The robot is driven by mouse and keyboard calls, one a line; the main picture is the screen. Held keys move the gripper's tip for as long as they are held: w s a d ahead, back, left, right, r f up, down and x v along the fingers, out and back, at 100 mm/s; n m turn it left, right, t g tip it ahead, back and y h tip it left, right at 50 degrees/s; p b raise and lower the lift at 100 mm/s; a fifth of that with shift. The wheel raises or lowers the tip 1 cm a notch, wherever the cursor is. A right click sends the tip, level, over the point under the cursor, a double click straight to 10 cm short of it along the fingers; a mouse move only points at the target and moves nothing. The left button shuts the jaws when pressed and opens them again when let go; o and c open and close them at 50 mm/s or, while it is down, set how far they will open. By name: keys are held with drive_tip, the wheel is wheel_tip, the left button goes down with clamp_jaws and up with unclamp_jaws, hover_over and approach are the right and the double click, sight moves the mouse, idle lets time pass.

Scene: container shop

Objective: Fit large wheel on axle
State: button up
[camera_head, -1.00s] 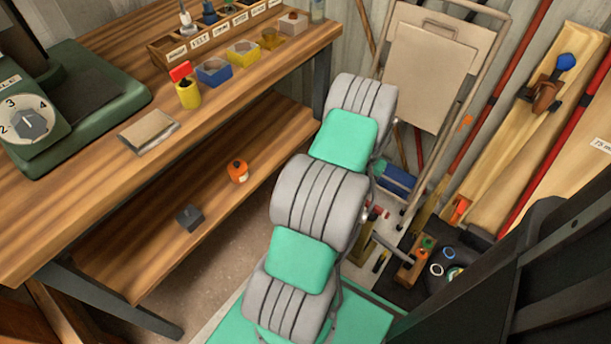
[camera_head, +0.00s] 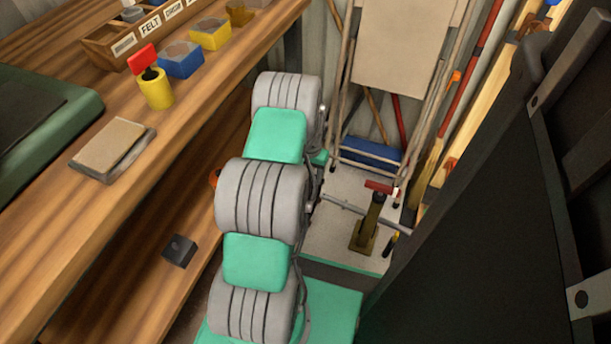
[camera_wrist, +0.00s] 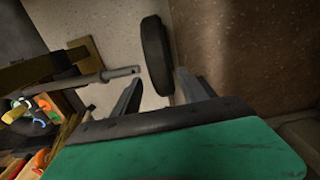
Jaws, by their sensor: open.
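The large wheel (camera_wrist: 155,55) is a dark, thick disc seen nearly edge-on in the wrist view. It stands upright over the pale floor surface, between and just beyond the fingertips of my gripper (camera_wrist: 159,77). My gripper is open; I cannot tell whether a finger touches the wheel. The axle (camera_wrist: 112,75) is a grey rod with a hole near its tip, left of the wheel and apart from it. In the head view the axle (camera_head: 345,208) sticks out from a brown post (camera_head: 371,222). There my arm hides the gripper and wheel.
A wooden bench (camera_head: 130,190) with a lower shelf runs along the left. A folded trolley (camera_head: 405,60) and long poles lean at the back. A dark panel (camera_head: 460,200) fills the right. In the wrist view, coloured rings (camera_wrist: 35,110) lie left, near the axle.

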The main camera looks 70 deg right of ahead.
sight(310, 185)
wheel_tip(310, 185, down, 7)
drive_tip(key=b, duration=0.3)
clamp_jaws()
idle(0.4)
drive_tip(key=shift+r, duration=0.1)
